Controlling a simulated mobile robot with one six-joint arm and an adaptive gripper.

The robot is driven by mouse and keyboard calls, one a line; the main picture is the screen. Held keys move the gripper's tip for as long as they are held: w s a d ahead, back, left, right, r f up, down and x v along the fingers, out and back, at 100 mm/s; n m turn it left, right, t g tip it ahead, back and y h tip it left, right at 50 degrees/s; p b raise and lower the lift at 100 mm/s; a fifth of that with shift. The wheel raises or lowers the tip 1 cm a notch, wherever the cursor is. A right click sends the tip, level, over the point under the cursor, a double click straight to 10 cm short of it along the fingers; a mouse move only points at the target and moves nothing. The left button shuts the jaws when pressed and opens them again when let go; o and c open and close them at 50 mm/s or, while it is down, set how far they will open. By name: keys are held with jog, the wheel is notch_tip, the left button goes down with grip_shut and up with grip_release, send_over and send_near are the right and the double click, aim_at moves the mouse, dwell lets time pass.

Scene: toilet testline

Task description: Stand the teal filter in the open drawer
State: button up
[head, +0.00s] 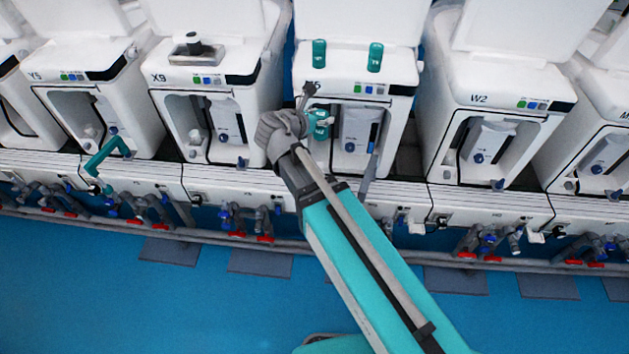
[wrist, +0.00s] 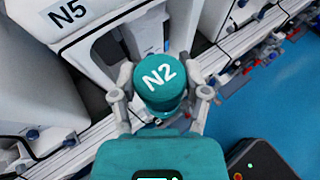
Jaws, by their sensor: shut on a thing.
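The teal filter (wrist: 160,78) is a short cylinder with a white N2 on its round end. My gripper (wrist: 163,98) is shut on it, with one grey finger on each side. In the head view the held filter (head: 317,126) is in front of the open bay of a white machine, at the bay's left side. My gripper (head: 319,119) partly hides it there. The wrist view shows this machine's label N5 (wrist: 68,16).
Two more teal cylinders stand upright on the machine's top, one left (head: 319,53) and one right (head: 375,57). Similar white machines, X9 (head: 213,50) and W2 (head: 497,80), flank it. Pipes with red valves (head: 265,238) run below. The blue floor (head: 130,300) in front is mostly clear.

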jog(key=d+f+b, duration=0.1)
jog(key=f+b, duration=0.8)
jog(key=f, duration=0.1)
jog(key=d+f+b, duration=0.2)
jog(key=f+b, duration=0.8)
jog(key=shift+w+d, duration=0.3)
jog(key=shift+w, duration=0.15)
jog(key=shift+f, duration=0.1)
jog(key=w+a+f+b, duration=0.5)
jog(key=w+f+b, duration=0.4)
jog(key=w, duration=0.3)
jog(key=shift+a, duration=0.2)
jog(key=shift+w+a+f+b, duration=0.2)
jog(key=shift+w+f+b, duration=0.3)
jog(key=shift+f+b, duration=0.2)
jog(key=shift+s+f+b, duration=0.1)
jog(key=shift+f+b, duration=1.2)
